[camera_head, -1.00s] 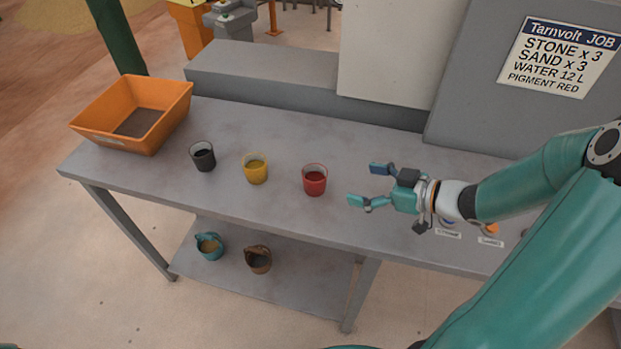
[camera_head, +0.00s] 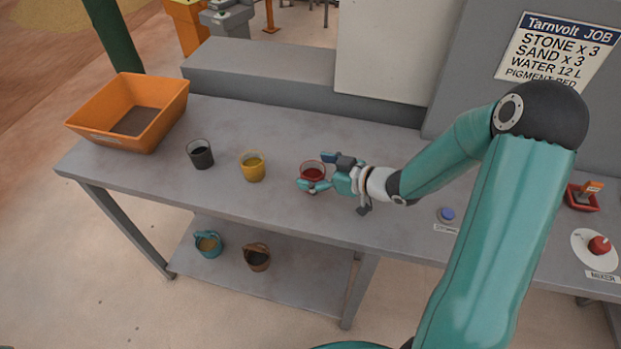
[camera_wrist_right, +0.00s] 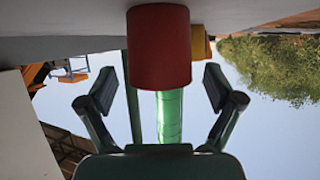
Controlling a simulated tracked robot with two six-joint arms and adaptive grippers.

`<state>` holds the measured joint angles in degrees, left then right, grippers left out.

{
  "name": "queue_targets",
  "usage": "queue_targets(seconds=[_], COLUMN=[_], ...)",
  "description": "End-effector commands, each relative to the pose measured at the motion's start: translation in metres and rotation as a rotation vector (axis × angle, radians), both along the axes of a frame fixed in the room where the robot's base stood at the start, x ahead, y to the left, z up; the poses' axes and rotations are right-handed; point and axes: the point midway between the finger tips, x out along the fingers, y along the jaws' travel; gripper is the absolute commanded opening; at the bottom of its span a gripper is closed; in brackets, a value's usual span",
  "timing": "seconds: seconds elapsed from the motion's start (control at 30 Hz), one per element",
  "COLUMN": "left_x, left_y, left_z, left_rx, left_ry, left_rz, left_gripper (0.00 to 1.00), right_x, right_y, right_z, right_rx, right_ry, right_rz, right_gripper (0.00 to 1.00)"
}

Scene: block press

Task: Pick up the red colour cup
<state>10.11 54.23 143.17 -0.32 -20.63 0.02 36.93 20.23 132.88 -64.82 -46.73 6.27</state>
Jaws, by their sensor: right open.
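The red cup (camera_head: 312,172) stands on the grey table, to the right of the yellow cup (camera_head: 252,168) and the black cup (camera_head: 200,155). My right gripper (camera_head: 316,170) is open at the red cup, its fingers reaching in from the right, and partly hides it. In the right wrist view the picture is upside down; the red cup (camera_wrist_right: 158,48) hangs at top centre, and the open fingers of my right gripper (camera_wrist_right: 160,88) show on either side, apart from it in the picture. Whether they touch it cannot be told. The left gripper is not in view.
An orange bin (camera_head: 130,112) with dark contents stands at the table's left end. A blue button (camera_head: 446,214), a red tray (camera_head: 583,197) and a red knob (camera_head: 599,245) are at the right. Two small buckets sit on the lower shelf (camera_head: 285,285).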

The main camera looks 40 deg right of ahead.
Motion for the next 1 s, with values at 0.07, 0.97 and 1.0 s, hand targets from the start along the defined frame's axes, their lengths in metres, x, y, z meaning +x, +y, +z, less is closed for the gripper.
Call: queue_targets(seconds=[0.07, 0.97, 1.0], left_x=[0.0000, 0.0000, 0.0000], left_y=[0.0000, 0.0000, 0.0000], left_z=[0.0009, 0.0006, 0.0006], left_rx=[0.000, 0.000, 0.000], left_ry=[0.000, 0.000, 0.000], left_rz=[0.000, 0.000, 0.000], left_gripper=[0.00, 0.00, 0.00], right_x=[0.0053, 0.0070, 0.0069], right_y=[0.0025, 0.0024, 0.0024], right_z=[-0.0028, -0.0033, -0.0032], right_rx=[0.002, -0.001, -0.001], right_ry=[0.002, 0.000, 0.000], right_rz=[0.000, -0.002, -0.002], right_gripper=[0.91, 0.11, 0.11])
